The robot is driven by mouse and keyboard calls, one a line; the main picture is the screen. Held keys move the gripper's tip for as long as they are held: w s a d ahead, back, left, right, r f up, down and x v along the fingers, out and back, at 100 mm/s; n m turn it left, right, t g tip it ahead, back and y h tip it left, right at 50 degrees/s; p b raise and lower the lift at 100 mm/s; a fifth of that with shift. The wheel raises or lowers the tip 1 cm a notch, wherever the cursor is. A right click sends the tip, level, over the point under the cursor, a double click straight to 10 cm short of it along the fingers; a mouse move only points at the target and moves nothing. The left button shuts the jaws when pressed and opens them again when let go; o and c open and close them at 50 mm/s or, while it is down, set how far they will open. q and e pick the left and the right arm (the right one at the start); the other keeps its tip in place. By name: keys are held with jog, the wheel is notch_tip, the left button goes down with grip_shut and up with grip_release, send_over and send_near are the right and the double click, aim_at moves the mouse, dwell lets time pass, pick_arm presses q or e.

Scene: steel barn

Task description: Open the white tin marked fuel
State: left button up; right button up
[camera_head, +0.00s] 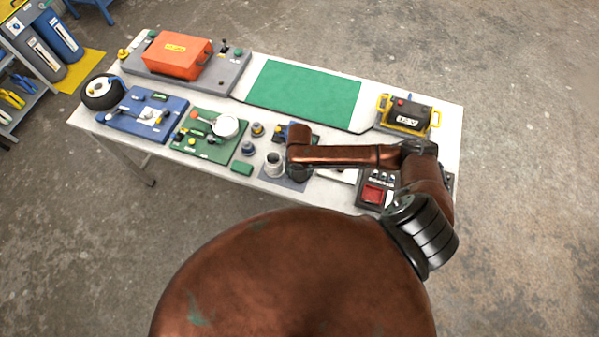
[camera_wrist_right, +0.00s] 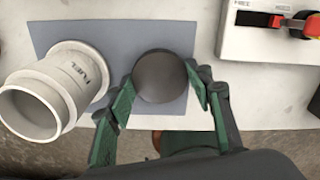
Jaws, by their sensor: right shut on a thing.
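The white tin marked FUEL (camera_wrist_right: 80,80) stands on a grey-blue mat (camera_wrist_right: 110,32) in the right wrist view. Its round mouth shows as a hollow ring towards the camera. In the head view the tin (camera_head: 274,168) stands near the table's front edge with a dark opening on top. My right gripper (camera_wrist_right: 162,82) is just to the right of the tin. Its green fingers are shut on a dark grey round piece (camera_wrist_right: 160,70), apart from the tin, which looks like a lid. In the head view the right gripper (camera_head: 298,172) is partly hidden under my arm. My left gripper is not in view.
A white panel with a red-handled switch (camera_wrist_right: 270,30) lies right of the mat. On the table, a green board (camera_head: 205,150) with a white round pot stands to the left, with small knobs between. A green mat (camera_head: 305,95) lies clear at the back.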

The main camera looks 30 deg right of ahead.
aim_at(300, 174)
jog(key=o, duration=1.3)
jog(key=shift+f, duration=0.1)
notch_tip(300, 174, up, 12)
